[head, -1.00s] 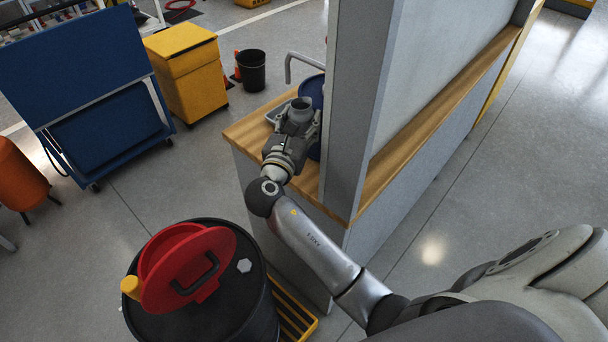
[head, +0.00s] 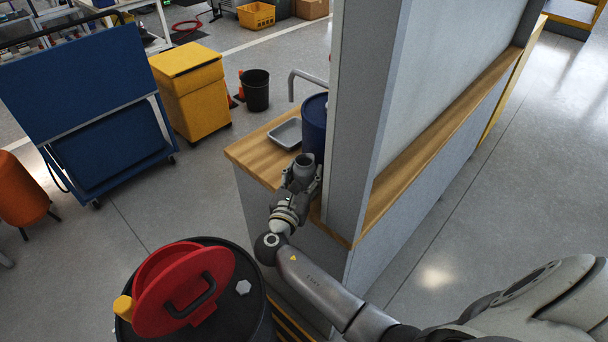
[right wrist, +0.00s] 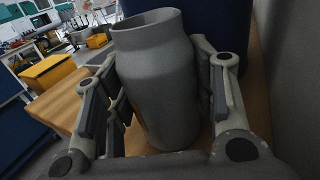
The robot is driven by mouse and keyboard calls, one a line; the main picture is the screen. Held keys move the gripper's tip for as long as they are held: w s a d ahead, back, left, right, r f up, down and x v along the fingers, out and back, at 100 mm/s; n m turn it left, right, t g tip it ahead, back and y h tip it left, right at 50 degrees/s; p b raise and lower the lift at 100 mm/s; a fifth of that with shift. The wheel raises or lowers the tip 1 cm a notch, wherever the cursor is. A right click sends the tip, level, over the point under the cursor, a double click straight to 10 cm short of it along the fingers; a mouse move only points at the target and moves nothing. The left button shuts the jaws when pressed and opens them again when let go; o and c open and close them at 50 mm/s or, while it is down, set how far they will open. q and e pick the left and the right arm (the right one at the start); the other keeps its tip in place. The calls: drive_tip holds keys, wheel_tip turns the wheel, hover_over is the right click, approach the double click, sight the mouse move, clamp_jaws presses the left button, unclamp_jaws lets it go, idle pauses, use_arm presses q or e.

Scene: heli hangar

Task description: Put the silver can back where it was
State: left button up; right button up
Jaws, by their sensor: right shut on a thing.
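The silver can (right wrist: 155,75) is a grey, wide-necked can standing upright between the fingers of my right gripper (right wrist: 160,105) in the right wrist view. The fingers press on it from both sides. In the head view the can (head: 303,165) shows at the end of my right arm, with the right gripper (head: 302,178) around it, over the near part of the wooden counter (head: 252,152). I cannot tell whether the can's base touches the wood. My left gripper is not in view.
A dark blue drum (head: 314,128) stands on the counter close behind the can, by the grey partition (head: 355,130). A metal tray (head: 286,134) lies to the left of the drum.

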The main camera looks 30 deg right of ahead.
drive_tip(key=o, duration=1.1)
drive_tip(key=shift+s, duration=0.1)
drive_tip(key=b+v, duration=0.1)
drive_tip(key=v, duration=1.1)
drive_tip(key=shift+r+b, duration=0.2)
drive_tip(key=shift+b, duration=0.15)
drive_tip(key=shift+f, duration=0.1)
